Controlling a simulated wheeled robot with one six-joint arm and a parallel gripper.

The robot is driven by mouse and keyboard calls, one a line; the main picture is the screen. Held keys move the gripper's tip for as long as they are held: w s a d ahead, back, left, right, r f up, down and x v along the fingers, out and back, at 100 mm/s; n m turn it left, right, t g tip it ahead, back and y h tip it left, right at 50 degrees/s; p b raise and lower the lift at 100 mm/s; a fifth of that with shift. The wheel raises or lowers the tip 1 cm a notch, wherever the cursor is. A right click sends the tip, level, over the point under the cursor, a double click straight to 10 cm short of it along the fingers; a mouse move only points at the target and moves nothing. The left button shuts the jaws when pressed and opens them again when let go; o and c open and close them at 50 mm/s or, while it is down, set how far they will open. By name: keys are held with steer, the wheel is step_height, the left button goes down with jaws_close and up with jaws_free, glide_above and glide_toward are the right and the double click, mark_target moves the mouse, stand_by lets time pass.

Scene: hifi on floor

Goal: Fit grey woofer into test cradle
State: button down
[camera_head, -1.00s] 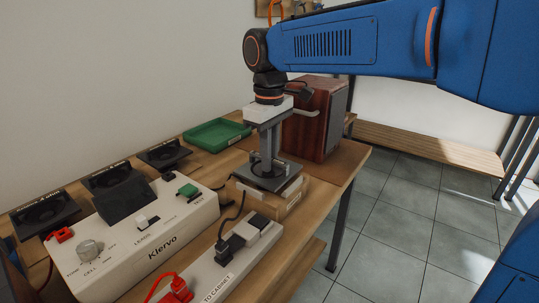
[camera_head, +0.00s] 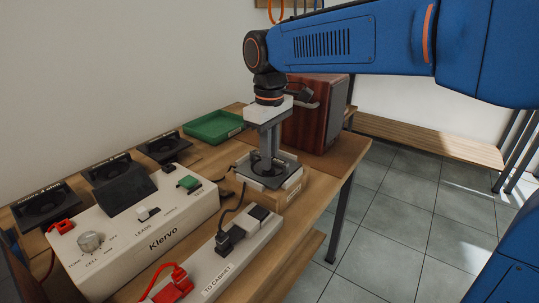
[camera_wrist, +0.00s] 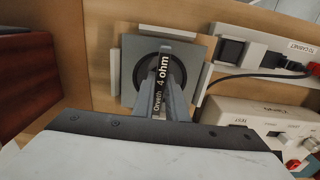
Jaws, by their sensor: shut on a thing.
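The grey woofer (camera_head: 256,180) is a square grey plate with a round black cone and a black strip marked "4 ohm". My gripper (camera_head: 268,160) points down and is shut on the strip across its middle. The woofer also shows in the wrist view (camera_wrist: 132,48), with my gripper (camera_wrist: 164,92) over it. The pale wooden test cradle (camera_head: 292,190) is directly under the woofer on the bench. In the wrist view its light edge strips (camera_wrist: 167,32) lie at the plate's top, left and right sides. I cannot tell whether the plate is fully down between them.
A white Klervo tester (camera_head: 163,240) and a white strip with black sockets (camera_head: 232,245) stand close in front. Several black speakers (camera_head: 108,168) line the wall. A green tray (camera_head: 213,127) lies behind. A red-brown cabinet (camera_head: 310,115) stands near my gripper.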

steer(key=c, duration=1.7)
jaws_free()
step_height(320, 180, up, 18)
steer(key=shift+f, duration=0.25)
steer(key=shift+r, duration=4)
